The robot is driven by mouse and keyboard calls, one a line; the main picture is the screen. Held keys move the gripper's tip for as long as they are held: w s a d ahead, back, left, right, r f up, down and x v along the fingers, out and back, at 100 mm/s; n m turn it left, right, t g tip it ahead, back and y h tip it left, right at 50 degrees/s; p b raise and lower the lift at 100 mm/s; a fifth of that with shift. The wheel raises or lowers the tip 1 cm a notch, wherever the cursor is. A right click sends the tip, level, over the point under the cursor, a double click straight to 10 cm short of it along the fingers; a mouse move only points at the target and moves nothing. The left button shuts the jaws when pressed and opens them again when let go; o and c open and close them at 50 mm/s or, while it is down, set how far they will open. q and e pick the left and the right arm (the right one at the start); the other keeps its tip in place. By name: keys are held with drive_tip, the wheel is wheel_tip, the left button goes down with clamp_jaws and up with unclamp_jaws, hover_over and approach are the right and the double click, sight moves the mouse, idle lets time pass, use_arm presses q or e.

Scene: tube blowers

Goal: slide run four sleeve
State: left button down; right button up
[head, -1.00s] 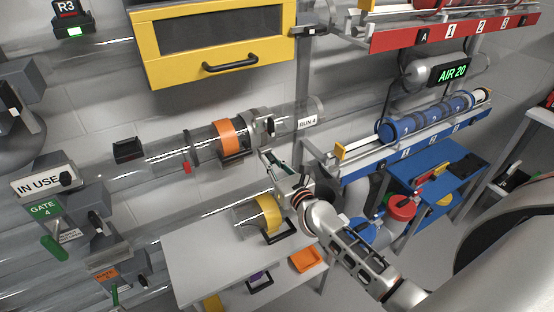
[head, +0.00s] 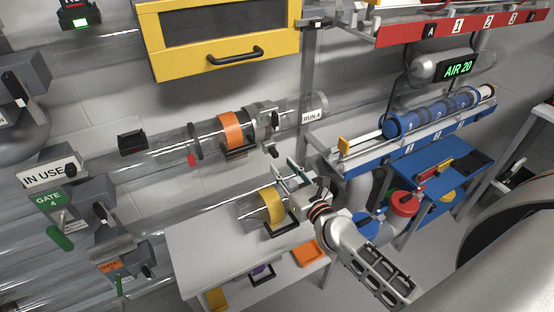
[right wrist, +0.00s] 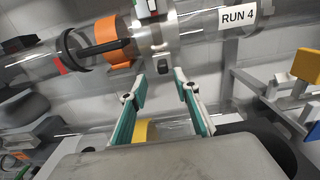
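The run four tube, a clear pipe labelled RUN 4 (head: 313,116), slopes across the wall. An orange sleeve (head: 231,132) with a black handle sits around it, left of a metal collar (head: 265,122). The sleeve (right wrist: 116,42) and the collar (right wrist: 155,35) also show in the right wrist view. A black latch knob (head: 272,151) hangs below the collar. My right gripper (head: 286,178) is open and empty, below the collar; in the right wrist view its green-lined fingers (right wrist: 160,88) are apart and nothing is between their tips. My left gripper is not in view.
A lower tube with a yellow band (head: 271,206) and black handle lies close beside my right gripper, above a grey table (head: 200,262). A blue rack (head: 400,150) holds blue canisters at right. A yellow cabinet (head: 215,40) hangs above the run.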

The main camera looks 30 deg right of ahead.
drive_tip(key=s, duration=0.5)
idle(0.4)
